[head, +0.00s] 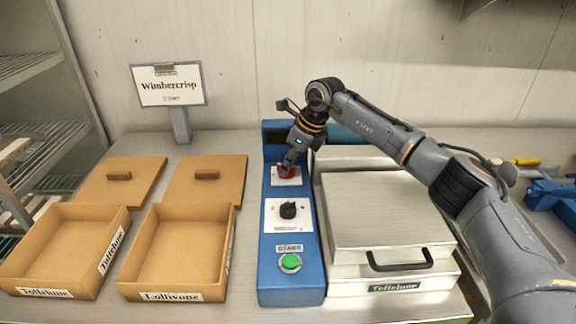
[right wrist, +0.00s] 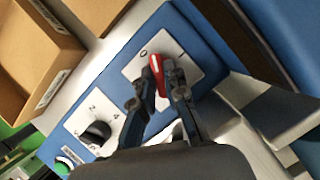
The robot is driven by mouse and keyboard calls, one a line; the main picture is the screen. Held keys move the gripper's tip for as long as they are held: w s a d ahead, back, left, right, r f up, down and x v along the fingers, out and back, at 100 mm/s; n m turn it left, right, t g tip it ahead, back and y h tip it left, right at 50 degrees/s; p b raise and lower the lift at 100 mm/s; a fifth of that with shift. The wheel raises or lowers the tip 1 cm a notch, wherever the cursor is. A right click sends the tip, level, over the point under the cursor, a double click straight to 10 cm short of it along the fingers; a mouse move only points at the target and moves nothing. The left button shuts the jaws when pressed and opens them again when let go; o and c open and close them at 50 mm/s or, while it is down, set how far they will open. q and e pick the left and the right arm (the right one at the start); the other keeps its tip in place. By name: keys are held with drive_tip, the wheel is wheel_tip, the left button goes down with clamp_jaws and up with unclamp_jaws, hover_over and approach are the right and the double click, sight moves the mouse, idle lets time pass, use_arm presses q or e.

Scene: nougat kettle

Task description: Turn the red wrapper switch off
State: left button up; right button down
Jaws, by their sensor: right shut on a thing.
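The red wrapper switch (head: 285,171) sits on a white plate at the far end of the blue control panel (head: 290,262). In the right wrist view the red knob (right wrist: 156,68) stands out from its plate (right wrist: 184,56), with one end near a "0" mark. My right gripper (head: 289,163) reaches down onto the switch from above. In the right wrist view its two fingers (right wrist: 161,88) are closed on both sides of the red knob. The fingers hide part of the plate and any other marks. My left gripper is not in view.
A black dial (head: 288,210) and a green button (head: 290,263) lie nearer on the same panel. A lidded metal box (head: 385,215) stands close on the right. Open cardboard boxes (head: 178,250) and their lids (head: 205,178) lie left. A sign (head: 168,86) stands behind.

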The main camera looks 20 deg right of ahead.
drive_tip(key=n+g, duration=0.1)
drive_tip(key=n, duration=0.1)
drive_tip(key=n+y, duration=0.1)
drive_tip(key=n, duration=0.2)
drive_tip(key=shift+w+r+n+g, duration=0.1)
drive_tip(key=shift+w+n+g, duration=0.05)
drive_tip(key=shift+n+g, duration=0.2)
idle(0.4)
drive_tip(key=c, duration=1.4)
unclamp_jaws()
drive_tip(key=shift+d, duration=0.1)
drive_tip(key=v, duration=1.2)
drive_tip(key=shift+w, duration=0.15)
